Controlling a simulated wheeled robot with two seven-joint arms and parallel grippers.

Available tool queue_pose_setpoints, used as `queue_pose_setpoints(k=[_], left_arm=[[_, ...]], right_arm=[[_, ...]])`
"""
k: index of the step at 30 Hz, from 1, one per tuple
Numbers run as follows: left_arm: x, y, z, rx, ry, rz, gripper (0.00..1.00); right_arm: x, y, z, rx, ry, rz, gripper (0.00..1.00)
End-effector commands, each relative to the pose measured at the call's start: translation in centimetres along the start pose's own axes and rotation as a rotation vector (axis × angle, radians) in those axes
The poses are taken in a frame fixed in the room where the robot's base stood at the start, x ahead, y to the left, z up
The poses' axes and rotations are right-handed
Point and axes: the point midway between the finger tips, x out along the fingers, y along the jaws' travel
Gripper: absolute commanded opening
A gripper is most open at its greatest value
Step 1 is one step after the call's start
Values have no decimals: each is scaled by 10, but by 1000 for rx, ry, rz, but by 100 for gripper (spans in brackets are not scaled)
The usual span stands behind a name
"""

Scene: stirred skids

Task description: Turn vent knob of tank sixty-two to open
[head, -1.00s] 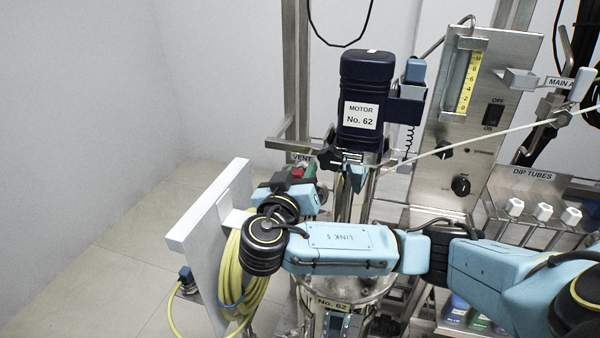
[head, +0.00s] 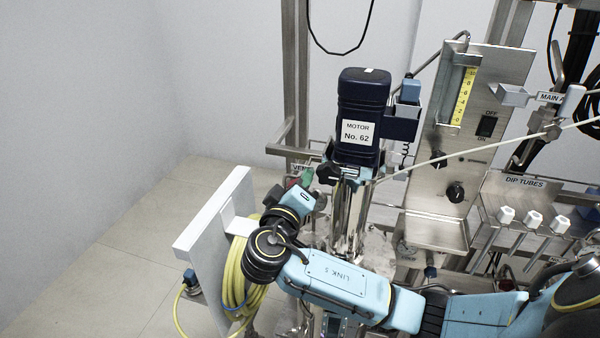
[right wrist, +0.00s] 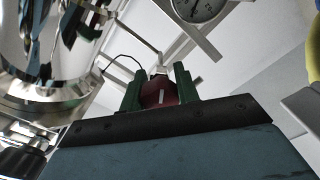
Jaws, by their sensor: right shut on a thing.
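The vent knob (right wrist: 159,93) is red with a pale mark and shows in the right wrist view, between the two green fingers of my right gripper (right wrist: 160,92). The right gripper is shut on it, with a finger on each side. In the head view my right gripper (head: 306,179) is at the vent, beside the partly covered VENT label (head: 299,168). The knob is mostly hidden there. The dark motor (head: 361,105) labelled No. 62 stands just to the right. The tank top below is largely hidden by my right arm. My left gripper is not in view.
A white board (head: 212,220) with a coiled yellow hose (head: 232,275) stands left of my right wrist. A steel panel (head: 470,150) and a rack marked DIP TUBES (head: 525,182) are at right. A gauge (right wrist: 197,8) hangs near the knob. The floor at left is clear.

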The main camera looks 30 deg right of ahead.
Motion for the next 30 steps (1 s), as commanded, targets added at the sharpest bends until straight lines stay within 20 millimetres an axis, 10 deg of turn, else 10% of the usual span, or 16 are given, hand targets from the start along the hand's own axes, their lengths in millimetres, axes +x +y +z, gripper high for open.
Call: queue_pose_setpoints(k=[30], left_arm=[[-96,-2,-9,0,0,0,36]], right_arm=[[-1,1,-1,-961,1,-3,8]])
